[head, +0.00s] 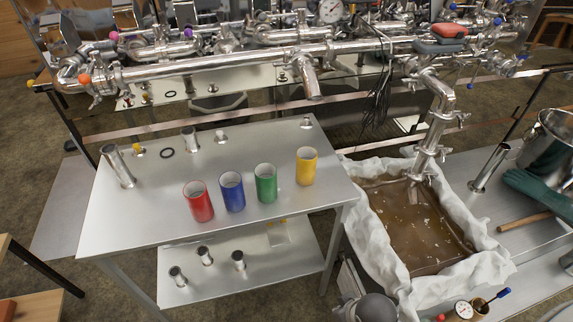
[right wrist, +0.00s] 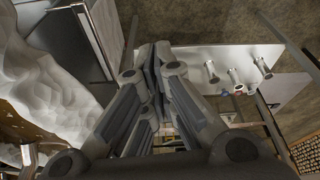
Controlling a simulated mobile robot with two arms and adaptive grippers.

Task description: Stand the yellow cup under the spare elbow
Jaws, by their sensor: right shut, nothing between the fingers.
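The yellow cup (head: 306,166) stands upright at the right end of a row of cups on the steel table (head: 140,222), near its right edge. A short downturned pipe (head: 308,80) hangs from the manifold behind the table, beyond the yellow cup; I cannot tell for certain that this is the spare elbow. The cup is on the tabletop, apart from that pipe. My right gripper (right wrist: 153,58) shows in the right wrist view, shut and empty, away from the cup. My left gripper is not in view.
Red (head: 198,201), blue (head: 231,191) and green (head: 265,183) cups stand left of the yellow one. Several steel fittings stand on the table and lower shelf (head: 190,290). A cloth-lined tank (head: 480,190) of brown liquid is on the right. The tabletop's front left is clear.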

